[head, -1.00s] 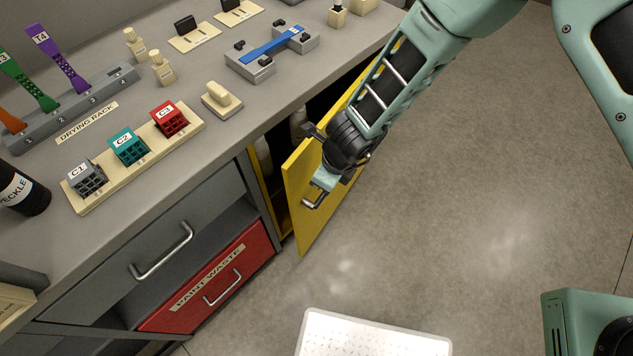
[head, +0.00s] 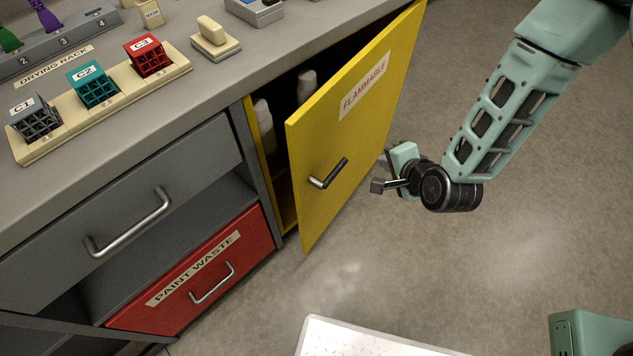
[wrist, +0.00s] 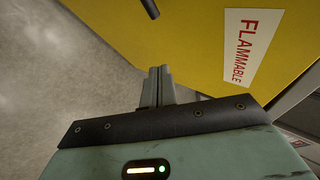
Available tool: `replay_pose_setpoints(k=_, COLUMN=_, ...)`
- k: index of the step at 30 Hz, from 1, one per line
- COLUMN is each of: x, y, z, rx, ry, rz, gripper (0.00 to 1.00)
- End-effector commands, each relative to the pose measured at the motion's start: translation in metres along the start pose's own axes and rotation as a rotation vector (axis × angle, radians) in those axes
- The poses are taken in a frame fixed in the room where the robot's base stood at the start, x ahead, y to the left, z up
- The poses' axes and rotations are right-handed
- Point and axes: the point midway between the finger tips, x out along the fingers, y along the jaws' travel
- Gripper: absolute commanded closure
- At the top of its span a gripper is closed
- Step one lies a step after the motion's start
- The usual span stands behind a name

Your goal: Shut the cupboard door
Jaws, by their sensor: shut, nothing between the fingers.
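The yellow cupboard door (head: 350,130) stands partly open, with a "FLAMMABLE" label and a bar handle (head: 328,174) on its outer face. Pale bottles (head: 264,125) show in the dark gap behind it. My gripper (head: 377,186) is to the right of the door, on its outer side, near the handle's height, and looks apart from it. In the wrist view my gripper (wrist: 158,72) has its fingers together and empty, pointing along the yellow door face (wrist: 200,45). The handle's dark end (wrist: 150,8) shows at the top of that view.
A red "PAINT WASTE" drawer (head: 200,275) and a grey drawer (head: 125,210) are left of the cupboard. A white panel (head: 360,338) is at the bottom. The floor right of the door is open.

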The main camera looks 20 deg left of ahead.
Motion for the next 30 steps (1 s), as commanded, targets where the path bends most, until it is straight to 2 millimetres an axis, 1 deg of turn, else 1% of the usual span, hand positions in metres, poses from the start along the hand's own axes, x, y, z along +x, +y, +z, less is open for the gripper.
replay_pose_setpoints(k=1, x=0.011, y=0.018, z=0.009, rx=-0.042, ry=-0.048, rz=-0.072, gripper=1.00)
replay_pose_setpoints(k=3, x=0.007, y=0.022, z=0.022, rx=-0.091, ry=-0.124, rz=-0.187, gripper=1.00)
replay_pose_setpoints(k=5, x=-0.001, y=0.024, z=0.035, rx=-0.117, ry=-0.193, rz=-0.286, gripper=1.00)
replay_pose_setpoints(k=9, x=-0.028, y=0.027, z=0.061, rx=-0.127, ry=-0.342, rz=-0.499, gripper=1.00)
replay_pose_setpoints(k=12, x=-0.049, y=0.027, z=0.072, rx=-0.107, ry=-0.422, rz=-0.611, gripper=1.00)
replay_pose_setpoints(k=15, x=-0.065, y=0.025, z=0.079, rx=-0.087, ry=-0.473, rz=-0.683, gripper=1.00)
replay_pose_setpoints(k=18, x=-0.073, y=0.023, z=0.081, rx=-0.077, ry=-0.496, rz=-0.717, gripper=1.00)
replay_pose_setpoints(k=22, x=-0.070, y=0.019, z=0.085, rx=-0.078, ry=-0.503, rz=-0.726, gripper=1.00)
replay_pose_setpoints(k=26, x=-0.060, y=0.012, z=0.091, rx=-0.081, ry=-0.501, rz=-0.727, gripper=1.00)
replay_pose_setpoints(k=27, x=-0.057, y=0.010, z=0.094, rx=-0.080, ry=-0.502, rz=-0.727, gripper=1.00)
replay_pose_setpoints(k=30, x=-0.047, y=-0.007, z=0.104, rx=-0.080, ry=-0.505, rz=-0.726, gripper=1.00)
